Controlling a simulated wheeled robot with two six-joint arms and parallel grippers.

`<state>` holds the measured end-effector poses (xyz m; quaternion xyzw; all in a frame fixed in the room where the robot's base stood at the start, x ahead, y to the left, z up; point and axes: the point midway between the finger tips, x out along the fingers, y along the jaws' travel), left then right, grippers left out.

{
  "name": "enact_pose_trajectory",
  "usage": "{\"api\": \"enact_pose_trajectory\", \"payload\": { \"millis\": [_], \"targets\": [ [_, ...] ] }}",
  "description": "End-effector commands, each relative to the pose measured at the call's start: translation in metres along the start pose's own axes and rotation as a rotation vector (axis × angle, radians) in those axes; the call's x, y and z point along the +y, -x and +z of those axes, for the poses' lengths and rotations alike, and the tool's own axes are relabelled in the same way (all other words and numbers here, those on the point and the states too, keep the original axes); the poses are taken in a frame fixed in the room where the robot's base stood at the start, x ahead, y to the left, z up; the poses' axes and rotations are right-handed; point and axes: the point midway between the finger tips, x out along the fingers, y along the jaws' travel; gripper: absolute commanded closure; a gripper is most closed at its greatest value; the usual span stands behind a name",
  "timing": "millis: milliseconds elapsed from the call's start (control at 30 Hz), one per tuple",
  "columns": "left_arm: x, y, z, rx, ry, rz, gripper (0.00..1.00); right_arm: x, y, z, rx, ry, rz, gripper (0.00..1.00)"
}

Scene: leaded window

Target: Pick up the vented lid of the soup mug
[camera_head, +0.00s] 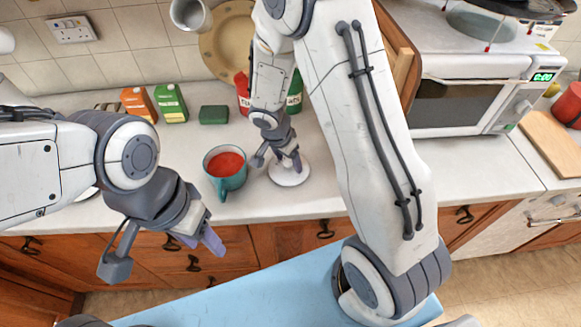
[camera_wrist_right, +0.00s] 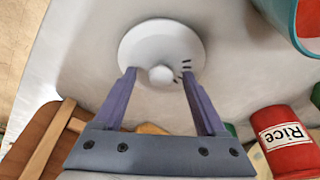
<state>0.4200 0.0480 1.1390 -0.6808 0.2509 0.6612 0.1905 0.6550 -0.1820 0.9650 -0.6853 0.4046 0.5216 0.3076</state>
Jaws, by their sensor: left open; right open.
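The vented lid (camera_head: 289,174) is a white disc lying flat on the counter, right of the soup mug. In the right wrist view the lid (camera_wrist_right: 163,48) shows a round knob and a few dark vent slits. The teal soup mug (camera_head: 226,172) holds red soup and stands without its lid; its edge shows in the right wrist view (camera_wrist_right: 301,22). My right gripper (camera_head: 289,163) is open directly over the lid, its fingers (camera_wrist_right: 158,82) on either side of the knob; I cannot tell whether they touch. My left gripper (camera_head: 203,243) is open and empty in front of the counter.
A red Rice tin (camera_wrist_right: 289,140), a green tin (camera_head: 295,92), two cartons (camera_head: 171,102) and a dark green block (camera_head: 214,115) stand behind. A microwave (camera_head: 465,105) is at the right. The counter (camera_head: 330,195) is clear right of the lid.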

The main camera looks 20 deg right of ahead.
Motion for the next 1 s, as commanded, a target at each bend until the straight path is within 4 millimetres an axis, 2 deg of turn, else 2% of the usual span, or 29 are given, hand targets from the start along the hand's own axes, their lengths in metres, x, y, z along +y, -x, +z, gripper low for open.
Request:
{"api": "enact_pose_trajectory", "payload": {
  "millis": [167,300,367,767,867,1000],
  "targets": [
    [0.0,0.0,0.0,0.0,0.0,0.0,0.5,0.0,0.0,0.0,0.0,0.0,-0.001,0.26],
    [0.0,0.0,0.0,0.0,0.0,0.0,0.5,0.0,0.0,0.0,0.0,0.0,-0.001,0.8],
    [0.0,0.0,0.0,0.0,0.0,0.0,0.5,0.0,0.0,0.0,0.0,0.001,-0.001,1.0],
    [0.0,0.0,0.0,0.0,0.0,0.0,0.5,-0.001,0.005,-0.002,0.002,0.0,-0.002,1.0],
    [0.0,0.001,0.0,0.0,0.0,0.0,0.5,-0.001,0.015,-0.004,0.003,-0.002,-0.004,1.0],
    [0.0,-0.001,0.0,0.0,0.0,0.0,0.5,-0.002,0.04,-0.012,0.003,-0.003,-0.009,1.0]
  ]
}}
